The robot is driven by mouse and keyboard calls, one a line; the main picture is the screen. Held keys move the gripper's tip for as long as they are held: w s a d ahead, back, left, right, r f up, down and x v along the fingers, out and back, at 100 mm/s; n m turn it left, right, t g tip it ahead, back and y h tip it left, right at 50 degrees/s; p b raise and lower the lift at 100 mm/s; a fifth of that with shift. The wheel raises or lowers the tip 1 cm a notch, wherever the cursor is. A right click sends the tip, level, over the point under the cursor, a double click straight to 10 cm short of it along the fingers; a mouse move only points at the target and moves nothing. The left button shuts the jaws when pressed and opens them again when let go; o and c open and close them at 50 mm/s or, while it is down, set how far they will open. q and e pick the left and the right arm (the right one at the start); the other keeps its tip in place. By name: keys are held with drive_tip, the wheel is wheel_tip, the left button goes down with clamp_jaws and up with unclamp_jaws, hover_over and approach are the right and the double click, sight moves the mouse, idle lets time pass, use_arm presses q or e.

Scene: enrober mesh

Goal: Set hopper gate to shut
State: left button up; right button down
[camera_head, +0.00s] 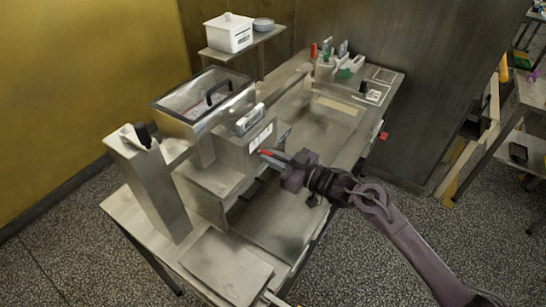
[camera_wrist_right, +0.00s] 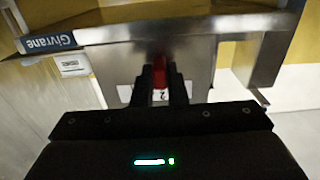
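The hopper (camera_head: 208,97) is a steel box with a clear lid and black handle, at the left of the machine in the head view. A red handle (camera_head: 267,152) sticks out at the front of the machine below it; it also shows in the right wrist view (camera_wrist_right: 160,70). My right gripper (camera_head: 284,160) is at this handle. In the wrist view its two dark fingers stand close on both sides of the red part, with no clear gap. The gate itself is hidden, so I cannot tell its position. My left gripper is out of view.
A display box (camera_head: 250,119) and a white label plate (camera_head: 261,137) sit above the red handle. A steel column (camera_head: 152,185) stands at the left. A flat tray (camera_head: 227,266) lies in front. A shelf with a white tub (camera_head: 229,34) stands behind.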

sight(269, 142)
drive_tip(key=w+d+b, duration=0.2)
drive_tip(key=w+b, duration=0.1)
drive_tip(key=shift+w+d+f, duration=0.1)
drive_tip(key=shift+w+d, duration=0.1)
drive_tip(key=shift+w, duration=0.05)
drive_tip(key=shift+w+d, duration=0.1)
drive_tip(key=shift+r, duration=0.25)
drive_tip(key=c, duration=1.4)
unclamp_jaws()
drive_tip(key=shift+w+f, duration=0.1)
drive_tip(key=shift+c, duration=0.2)
